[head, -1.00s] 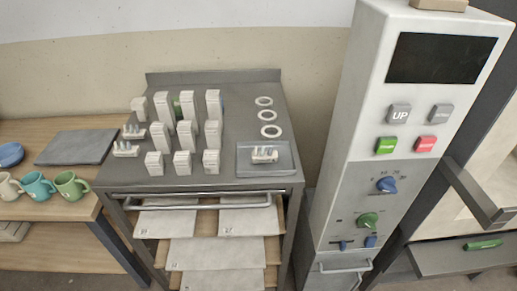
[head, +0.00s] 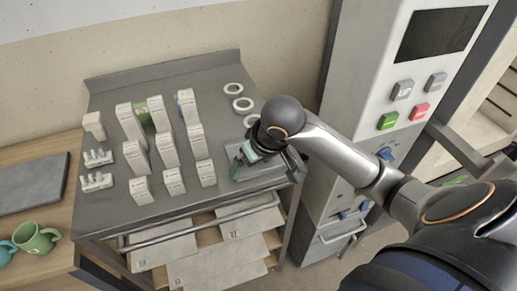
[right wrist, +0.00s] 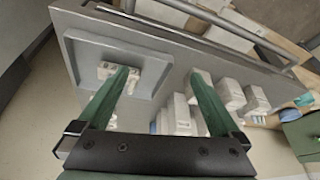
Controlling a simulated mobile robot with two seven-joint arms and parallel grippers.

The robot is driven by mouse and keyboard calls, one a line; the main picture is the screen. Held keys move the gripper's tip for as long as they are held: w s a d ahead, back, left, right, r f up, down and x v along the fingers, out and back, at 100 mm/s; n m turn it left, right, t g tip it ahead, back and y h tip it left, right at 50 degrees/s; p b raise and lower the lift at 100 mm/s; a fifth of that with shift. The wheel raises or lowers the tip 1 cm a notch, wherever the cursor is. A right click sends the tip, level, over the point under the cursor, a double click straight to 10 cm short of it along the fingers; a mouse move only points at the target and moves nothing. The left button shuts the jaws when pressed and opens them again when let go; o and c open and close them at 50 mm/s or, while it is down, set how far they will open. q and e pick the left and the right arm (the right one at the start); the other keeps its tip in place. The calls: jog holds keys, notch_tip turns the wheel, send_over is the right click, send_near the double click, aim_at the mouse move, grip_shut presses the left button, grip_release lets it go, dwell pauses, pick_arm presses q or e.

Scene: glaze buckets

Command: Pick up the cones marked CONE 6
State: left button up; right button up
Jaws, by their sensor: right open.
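Two small sets of white cones stand at the left of the grey cart top in the head view, one (head: 98,158) behind the other (head: 96,182). Their markings are too small to read. A third cone set (right wrist: 106,71) lies in a shallow grey tray (right wrist: 81,53) in the right wrist view, close beside the left finger and partly hidden by it. In the head view the tray (head: 262,184) is partly covered by my right gripper (head: 268,158), which hides that set. My right gripper is open and empty above the tray. My left gripper is out of view.
Several white boxes (head: 166,150) stand in rows left of the tray. White rings (head: 233,88) lie behind it. A tall panel (head: 400,90) with buttons stands right of the cart. A handle bar (head: 200,219) runs along the cart's front.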

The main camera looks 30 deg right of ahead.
jog(key=w+d+r+m+h, duration=0.2)
jog(key=w+d+r+m, duration=0.1)
jog(key=d+r, duration=0.35)
jog(key=x, duration=0.7)
jog(key=a+x, duration=0.1)
jog(key=x, duration=0.3)
jog(key=shift+w, duration=0.1)
jog(key=c, duration=1)
